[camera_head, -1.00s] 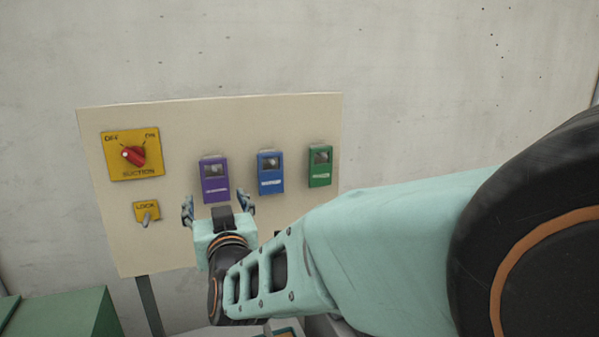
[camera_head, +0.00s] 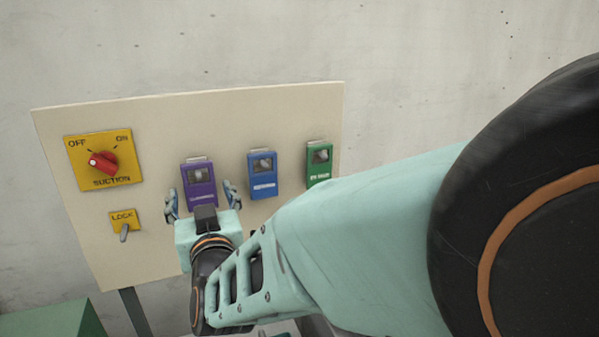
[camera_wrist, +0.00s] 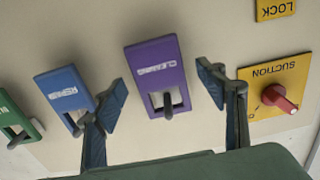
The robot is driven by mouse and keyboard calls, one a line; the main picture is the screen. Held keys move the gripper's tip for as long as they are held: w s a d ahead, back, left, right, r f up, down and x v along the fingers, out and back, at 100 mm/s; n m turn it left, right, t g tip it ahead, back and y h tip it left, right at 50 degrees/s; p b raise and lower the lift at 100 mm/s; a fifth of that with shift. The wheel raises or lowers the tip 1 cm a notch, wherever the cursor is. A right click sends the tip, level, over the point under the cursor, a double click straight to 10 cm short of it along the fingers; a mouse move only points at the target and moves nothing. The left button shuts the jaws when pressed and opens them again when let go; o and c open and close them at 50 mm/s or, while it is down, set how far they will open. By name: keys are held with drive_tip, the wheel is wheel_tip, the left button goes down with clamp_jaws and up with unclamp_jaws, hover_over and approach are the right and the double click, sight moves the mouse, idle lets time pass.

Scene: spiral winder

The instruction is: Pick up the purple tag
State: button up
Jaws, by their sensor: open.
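The purple tag (camera_head: 198,185) hangs on the cream panel (camera_head: 290,107), left of a blue tag (camera_head: 263,177) and a green tag (camera_head: 318,165). In the wrist view the purple tag (camera_wrist: 156,70) hangs from a dark peg through its window and reads CLEANING. My gripper (camera_head: 202,190) is open and empty in front of it. In the wrist view the fingers of my gripper (camera_wrist: 164,85) stand apart on either side of the purple tag. The left finger is close to the blue tag (camera_wrist: 64,90). I cannot tell whether the fingers reach the tag's depth.
A yellow SUCTION plate (camera_head: 104,160) with a red knob (camera_head: 103,163) and a yellow LOCK plate (camera_head: 123,219) with a toggle are left of the tags. A green box (camera_head: 60,320) stands at the lower left. The concrete wall above the panel is bare.

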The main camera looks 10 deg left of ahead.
drive_tip(key=shift+w, duration=0.1)
drive_tip(key=shift+c, duration=0.2)
drive_tip(key=shift+r, duration=0.1)
drive_tip(key=c, duration=1.2)
drive_tip(key=shift+r, duration=0.1)
